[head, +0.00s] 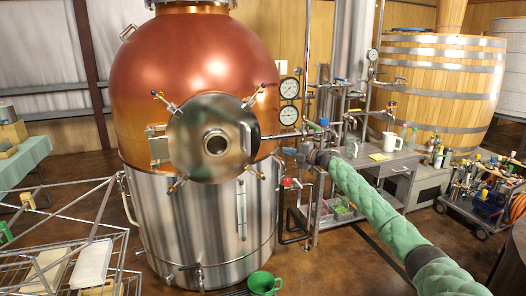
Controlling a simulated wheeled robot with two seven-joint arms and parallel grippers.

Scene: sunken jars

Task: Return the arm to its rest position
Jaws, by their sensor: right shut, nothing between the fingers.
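My right arm comes in from the lower right in a green sleeve and reaches up toward the middle of the view. My right gripper (294,153) is at its far end, small and dark. It is shut, with nothing held. In the picture it lies just right of the copper still (195,60) and its round steel hatch (205,165). I cannot tell how far it is from the still or whether it touches the pipework there. My left gripper is not in view.
Pipes and gauges (289,116) stand beside the still. A steel workbench (390,165) with a white jug (391,142) is behind my right arm. A loaded cart (480,200) is at right, a wire rack (70,270) at lower left, and a green bucket (263,284) on the floor.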

